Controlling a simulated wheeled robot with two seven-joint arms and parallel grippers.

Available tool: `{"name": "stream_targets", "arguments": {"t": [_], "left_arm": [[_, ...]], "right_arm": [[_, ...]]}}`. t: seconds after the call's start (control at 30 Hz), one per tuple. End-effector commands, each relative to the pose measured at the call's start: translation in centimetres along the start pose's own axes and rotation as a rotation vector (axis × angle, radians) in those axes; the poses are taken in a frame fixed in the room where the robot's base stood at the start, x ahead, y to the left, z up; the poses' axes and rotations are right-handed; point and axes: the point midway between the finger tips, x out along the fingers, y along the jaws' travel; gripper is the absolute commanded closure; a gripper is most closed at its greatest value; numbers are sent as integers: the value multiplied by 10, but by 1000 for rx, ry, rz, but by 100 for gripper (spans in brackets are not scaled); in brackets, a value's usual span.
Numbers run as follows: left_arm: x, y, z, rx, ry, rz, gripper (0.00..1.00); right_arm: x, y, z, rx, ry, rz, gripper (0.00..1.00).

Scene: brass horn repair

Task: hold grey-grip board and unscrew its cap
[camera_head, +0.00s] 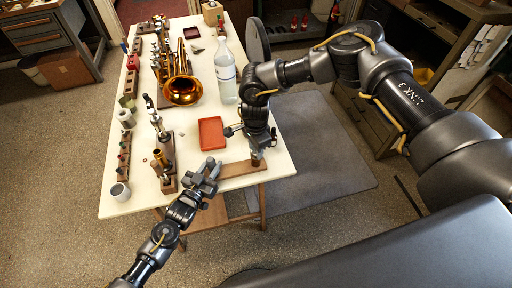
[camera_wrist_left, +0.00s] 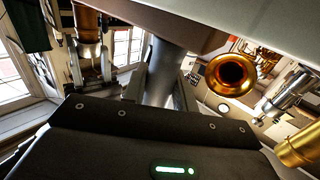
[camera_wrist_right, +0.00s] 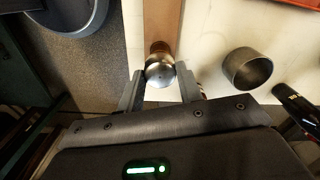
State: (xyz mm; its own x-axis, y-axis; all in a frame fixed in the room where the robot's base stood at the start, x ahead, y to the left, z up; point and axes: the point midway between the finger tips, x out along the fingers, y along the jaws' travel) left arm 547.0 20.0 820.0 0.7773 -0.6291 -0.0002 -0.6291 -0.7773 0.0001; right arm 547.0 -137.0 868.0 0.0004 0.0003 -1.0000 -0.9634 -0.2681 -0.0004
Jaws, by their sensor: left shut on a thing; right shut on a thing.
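The wooden board (camera_head: 238,169) lies along the near edge of the table in the head view. My left gripper (camera_head: 210,172) is shut on the board's left end, where the grip is mostly hidden by the fingers. My right gripper (camera_head: 257,154) comes down from above at the board's right end. In the right wrist view a round silver cap (camera_wrist_right: 160,69) sits between the fingertips of my right gripper (camera_wrist_right: 160,88), which is shut on it, with the brown wood of the board (camera_wrist_right: 162,18) beyond. The left wrist view does not show the grip clearly.
A red tray (camera_head: 211,133) lies just behind the board. A clear bottle (camera_head: 226,84) and a brass horn (camera_head: 181,88) stand farther back. Bare tabletop lies left of the tray.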

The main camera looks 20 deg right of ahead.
Motion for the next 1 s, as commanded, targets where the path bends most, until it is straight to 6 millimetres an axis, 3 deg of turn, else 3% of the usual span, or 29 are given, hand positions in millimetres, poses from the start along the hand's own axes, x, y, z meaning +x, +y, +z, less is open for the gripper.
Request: {"name": "stream_targets", "arguments": {"t": [0.4, 0.7, 1.0], "left_arm": [[0, -1, 0, 1, -1, -2, 100], [0, -1, 0, 1, -1, -2, 100], [0, -1, 0, 1, -1, -2, 100]], "right_arm": [[0, 0, -1, -87, 2, 0, 92], [0, 0, -1, -468, 3, 1, 92], [0, 0, -1, -518, 1, 1, 92]]}}
